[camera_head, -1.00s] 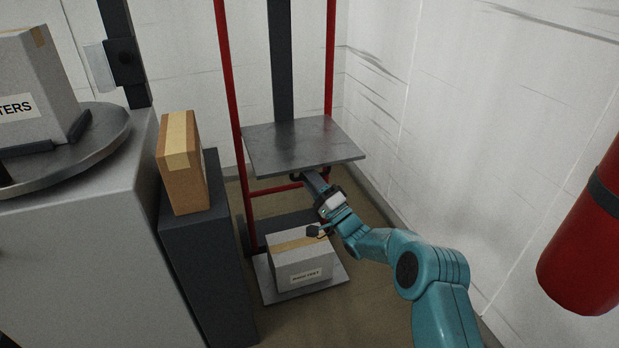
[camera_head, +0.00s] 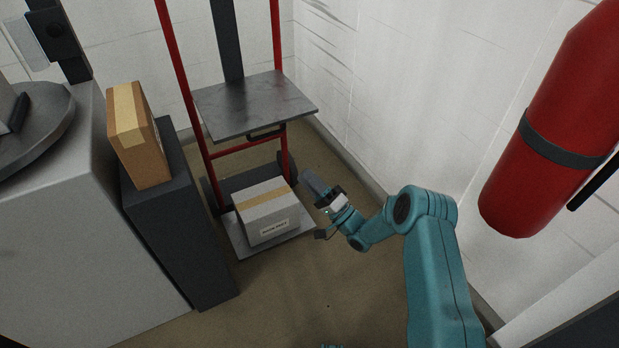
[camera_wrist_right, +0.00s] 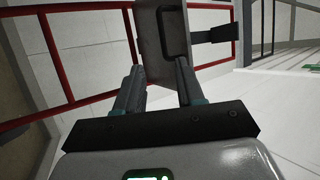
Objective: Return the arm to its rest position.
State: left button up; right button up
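My right arm reaches in from the lower right of the head view. Its gripper (camera_head: 312,182) is to the right of the red-framed rack, below and apart from its metal shelf (camera_head: 255,107). In the right wrist view the two fingers of this gripper (camera_wrist_right: 158,82) stand apart with nothing held between them. A dark handle (camera_head: 267,134) shows under the shelf's front edge. My left gripper is not in view.
A grey-white box (camera_head: 265,215) sits on the rack's low plate. A brown box (camera_head: 138,140) stands on a dark pedestal (camera_head: 185,225) at left, beside a grey cabinet (camera_head: 80,225). A red cylinder (camera_head: 545,130) is at upper right. The floor below the gripper is clear.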

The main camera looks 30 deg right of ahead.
dwell(0.5)
jog(key=w+a+r+m+g, duration=0.1)
jog(key=a+r, duration=0.3)
jog(key=a, duration=0.5)
jog(key=s+a+f+g+h, duration=0.3)
jog(key=a+f+g+h, duration=0.15)
jog(key=f, duration=0.35)
jog(key=s+a+f+n+g+h, duration=0.1)
jog(key=s+f+n+g, duration=0.3)
jog(key=s, duration=0.5)
jog(key=s+a+f+n+g+h, duration=0.1)
jog(key=s+f+g, duration=0.5)
jog(key=s, duration=0.4)
jog(key=s+a+f+n+g, duration=0.1)
jog(key=s+f+n+g, duration=0.3)
jog(key=s, duration=0.5)
pick_arm(q)
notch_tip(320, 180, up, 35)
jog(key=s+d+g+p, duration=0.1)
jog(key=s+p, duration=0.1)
jog(key=p, duration=3.3)
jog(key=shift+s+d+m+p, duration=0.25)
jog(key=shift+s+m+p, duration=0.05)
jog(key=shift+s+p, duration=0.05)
pick_arm(e)
notch_tip(320, 180, up, 34)
jog(key=s+a+g, duration=0.1)
jog(key=s+g, duration=0.1)
jog(key=shift+s+a+r, duration=0.15)
jog(key=shift+s+a, duration=0.05)
